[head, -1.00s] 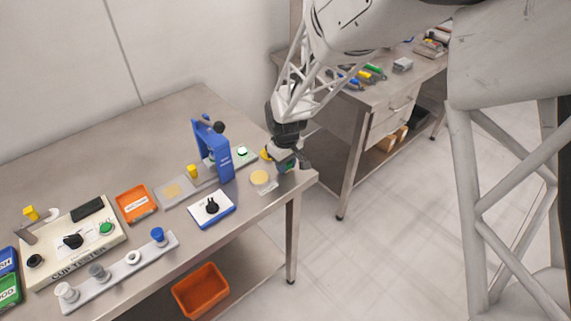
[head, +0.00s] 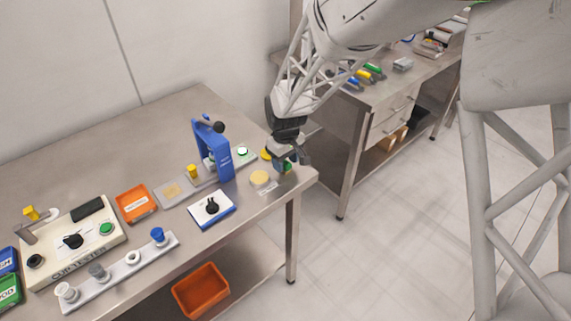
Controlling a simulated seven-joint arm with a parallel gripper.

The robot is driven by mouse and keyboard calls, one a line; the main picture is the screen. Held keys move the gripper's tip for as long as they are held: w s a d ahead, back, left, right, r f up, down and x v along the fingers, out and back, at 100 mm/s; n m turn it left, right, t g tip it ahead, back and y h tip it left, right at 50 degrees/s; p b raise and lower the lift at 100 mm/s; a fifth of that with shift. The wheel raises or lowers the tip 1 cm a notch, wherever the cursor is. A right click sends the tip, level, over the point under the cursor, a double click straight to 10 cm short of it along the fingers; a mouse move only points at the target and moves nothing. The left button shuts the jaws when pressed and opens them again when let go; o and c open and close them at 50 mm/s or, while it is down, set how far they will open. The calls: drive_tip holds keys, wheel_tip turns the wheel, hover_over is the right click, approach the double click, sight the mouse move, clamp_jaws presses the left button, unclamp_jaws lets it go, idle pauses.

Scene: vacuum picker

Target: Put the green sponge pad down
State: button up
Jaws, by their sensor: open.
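The green sponge pad (head: 288,167) is a small green patch low at the right end of the steel table, just under my gripper (head: 291,161). Most of it is hidden by the fingers, and I cannot tell whether it touches them. My gripper is open, pointing down near the table's right corner. A round pale yellow pad (head: 260,178) lies just left of it, with a small label in front. A yellow item (head: 266,155) sits behind the gripper's left side.
A blue press (head: 213,150) stands left of my gripper. A white-and-blue block with a black knob (head: 211,208), an orange tray (head: 136,203) and the cup tester (head: 72,240) lie further left. The table's right edge (head: 316,176) is close. A second bench (head: 385,95) stands behind.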

sight(288, 164)
wheel_tip(288, 164, up, 10)
drive_tip(key=shift+r, duration=0.2)
idle(0.3)
idle(0.6)
drive_tip(key=s+d+r+m+t, duration=0.1)
drive_tip(key=s+d+r+m, duration=0.4)
drive_tip(key=s+d+r, duration=0.75)
drive_tip(key=s+d+m, duration=0.2)
drive_tip(key=s+d, duration=0.3)
drive_tip(key=s, duration=0.4)
drive_tip(key=s+d+m+t, duration=0.1)
drive_tip(key=s+d+m, duration=0.1)
drive_tip(key=s+d, duration=0.4)
drive_tip(key=s, duration=0.3)
drive_tip(key=shift+r+t, duration=0.2)
drive_tip(key=shift+t, duration=0.1)
drive_tip(key=shift+o, duration=0.5)
